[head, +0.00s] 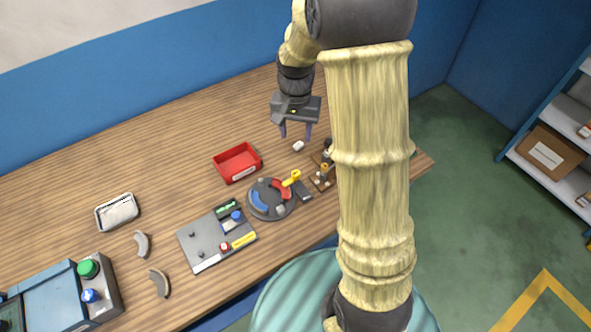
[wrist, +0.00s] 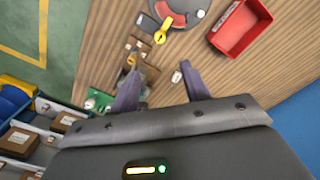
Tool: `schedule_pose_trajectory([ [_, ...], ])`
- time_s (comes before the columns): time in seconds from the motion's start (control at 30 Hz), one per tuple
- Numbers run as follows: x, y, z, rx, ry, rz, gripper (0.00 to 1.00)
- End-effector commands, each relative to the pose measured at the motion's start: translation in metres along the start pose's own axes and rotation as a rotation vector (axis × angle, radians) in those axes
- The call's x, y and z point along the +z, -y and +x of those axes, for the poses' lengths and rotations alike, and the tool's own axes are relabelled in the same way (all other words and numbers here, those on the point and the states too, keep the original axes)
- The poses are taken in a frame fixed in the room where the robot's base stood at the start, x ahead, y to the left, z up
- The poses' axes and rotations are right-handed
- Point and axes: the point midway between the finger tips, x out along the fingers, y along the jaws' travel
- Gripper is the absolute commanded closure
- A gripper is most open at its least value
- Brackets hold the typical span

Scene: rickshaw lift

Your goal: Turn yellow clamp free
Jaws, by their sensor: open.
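The yellow clamp (head: 291,179) sits at the right side of a round grey fixture (head: 264,212) that carries a red and a blue curved piece. In the wrist view the yellow clamp (wrist: 160,36) shows at the top, beyond my fingertips. My gripper (head: 296,135) is open and empty above the table, behind and apart from the clamp. In the wrist view my gripper (wrist: 163,78) has its two fingers spread, with a small white piece (wrist: 176,76) seen between them.
A red tray (head: 238,176) stands left of my gripper. A wooden block fixture (head: 322,178) is right of the clamp, partly hidden by my arm. A grey board (head: 205,246), a white tray (head: 117,212) and grey curved pieces (head: 159,282) lie left. The back middle table is clear.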

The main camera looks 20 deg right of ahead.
Motion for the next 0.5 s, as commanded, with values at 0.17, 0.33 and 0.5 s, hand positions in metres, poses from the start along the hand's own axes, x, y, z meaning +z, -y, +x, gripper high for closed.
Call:
schedule_pose_trajectory([
  [0.17, 0.001, -0.001, 0.015, 0.002, 0.004, 0.0, 0.54],
  [0.33, 0.001, -0.001, 0.042, 0.003, 0.005, 0.0, 0.54],
  [0.5, 0.001, -0.001, 0.071, 0.003, 0.005, -0.001, 0.54],
])
